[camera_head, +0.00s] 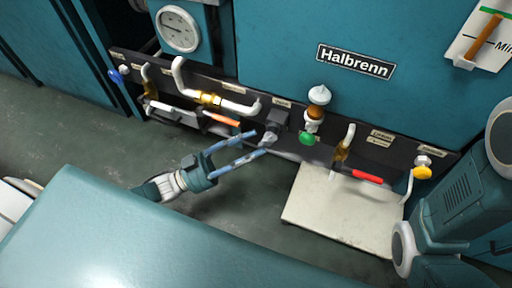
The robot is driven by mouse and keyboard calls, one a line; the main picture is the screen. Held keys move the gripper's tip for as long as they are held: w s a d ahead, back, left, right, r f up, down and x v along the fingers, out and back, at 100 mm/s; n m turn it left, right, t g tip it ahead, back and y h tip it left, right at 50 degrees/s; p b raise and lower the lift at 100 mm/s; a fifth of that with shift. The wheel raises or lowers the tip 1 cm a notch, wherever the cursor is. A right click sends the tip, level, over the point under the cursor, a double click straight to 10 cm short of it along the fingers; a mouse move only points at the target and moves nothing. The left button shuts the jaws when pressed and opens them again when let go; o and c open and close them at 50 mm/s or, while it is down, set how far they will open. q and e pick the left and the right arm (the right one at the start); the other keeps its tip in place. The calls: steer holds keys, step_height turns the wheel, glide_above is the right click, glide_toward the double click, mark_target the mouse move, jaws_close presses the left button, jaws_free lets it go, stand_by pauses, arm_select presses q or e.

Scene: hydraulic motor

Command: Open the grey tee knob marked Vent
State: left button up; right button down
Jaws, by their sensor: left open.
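The grey tee knob (268,138) sits on the front of a dark square block (276,122) near the middle of the valve panel. A small label above the block is too small to read. My left gripper (259,142) reaches in from the lower left with its two blue-grey fingers spread. The fingertips are at the knob, one on the upper left and one below it. I cannot tell whether they touch it. My right gripper is out of view; part of my right arm (455,205) shows at the right edge.
The dark valve panel (395,160) also carries an orange-handled valve (222,118), a green knob (307,138), a red lever (367,176), a yellow knob (423,172) and a blue knob (115,76). A pale tray (335,215) lies below on the right. A gauge (178,29) is above left.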

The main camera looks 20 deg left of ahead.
arm_select(q)
steer(key=shift+w+d+r, duration=0.2)
steer(key=shift+w+d, duration=0.15)
steer(key=shift+d, duration=0.1)
